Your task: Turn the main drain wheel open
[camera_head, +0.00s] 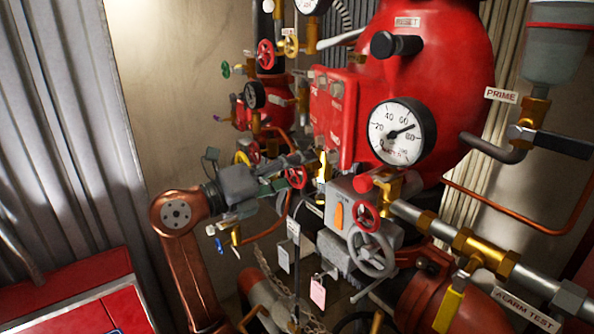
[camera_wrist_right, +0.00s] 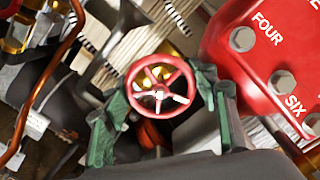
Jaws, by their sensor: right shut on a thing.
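A small red handwheel (camera_head: 297,176) with spokes stands at the middle of the pipework in the head view. My right gripper (camera_head: 284,180) reaches it from the left, with its green fingers at the wheel. In the right wrist view the red wheel (camera_wrist_right: 160,68) sits between the two green fingers of the right gripper (camera_wrist_right: 163,88), one on each side of its rim. The gripper is shut on this wheel. I cannot read a label naming it as the main drain. My left gripper is not in view.
A large red vessel with a pressure gauge (camera_head: 402,132) stands right of the wheel. Another red wheel (camera_head: 367,216) and a grey handwheel (camera_head: 372,253) are close by, lower right. Hanging tags (camera_head: 318,292) and copper pipes crowd below. A red cabinet (camera_head: 70,300) stands lower left.

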